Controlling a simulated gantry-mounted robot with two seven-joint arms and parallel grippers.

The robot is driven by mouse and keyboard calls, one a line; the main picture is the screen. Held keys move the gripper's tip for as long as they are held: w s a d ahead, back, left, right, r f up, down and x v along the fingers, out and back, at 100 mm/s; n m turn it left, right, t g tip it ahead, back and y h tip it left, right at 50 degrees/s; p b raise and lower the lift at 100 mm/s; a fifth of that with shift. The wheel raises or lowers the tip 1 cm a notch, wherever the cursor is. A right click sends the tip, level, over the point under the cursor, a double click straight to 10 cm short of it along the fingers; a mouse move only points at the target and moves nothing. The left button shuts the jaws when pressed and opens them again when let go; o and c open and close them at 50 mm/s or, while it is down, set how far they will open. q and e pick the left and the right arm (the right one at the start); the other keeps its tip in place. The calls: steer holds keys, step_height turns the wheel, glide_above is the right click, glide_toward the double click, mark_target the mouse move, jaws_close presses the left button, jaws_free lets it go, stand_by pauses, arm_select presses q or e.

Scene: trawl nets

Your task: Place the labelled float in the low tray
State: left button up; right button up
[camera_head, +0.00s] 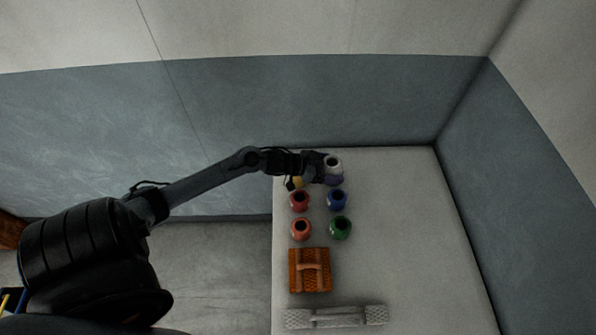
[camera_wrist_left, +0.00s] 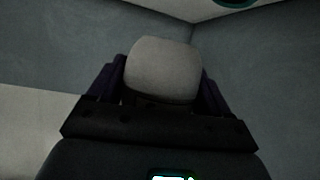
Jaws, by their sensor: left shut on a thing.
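My left gripper (camera_head: 325,164) reaches over the far end of the pale table and is shut on a white float (camera_head: 333,163) with a dark opening on top. In the left wrist view the float (camera_wrist_left: 163,70) shows as a pale rounded block between the two dark fingers. I cannot make out a label on it. A purple pot-like thing (camera_head: 336,181) shows just below the float in the picture; I cannot tell whether they touch. No thing in view is clearly the low tray. My right gripper is not in view.
A yellow thing (camera_head: 297,183) is partly hidden by my left wrist. Red (camera_head: 299,201), blue (camera_head: 337,200), orange-red (camera_head: 301,229) and green (camera_head: 340,228) pots stand nearer. A brown woven basket (camera_head: 296,283) and a long grey textured piece (camera_head: 298,319) follow. The table's right side is clear.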

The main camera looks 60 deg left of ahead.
arm_select(q)
steer(key=w+a+f+y+b, duration=0.1)
steer(key=w+a+f+b, duration=0.2)
steer(key=a+b, duration=0.5)
steer(key=shift+a+f+n+b, duration=0.25)
steer(key=shift+f+n+b, duration=0.15)
steer(key=shift+f, duration=0.15)
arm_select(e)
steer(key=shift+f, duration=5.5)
arm_select(q)
steer(key=shift+w, duration=0.1)
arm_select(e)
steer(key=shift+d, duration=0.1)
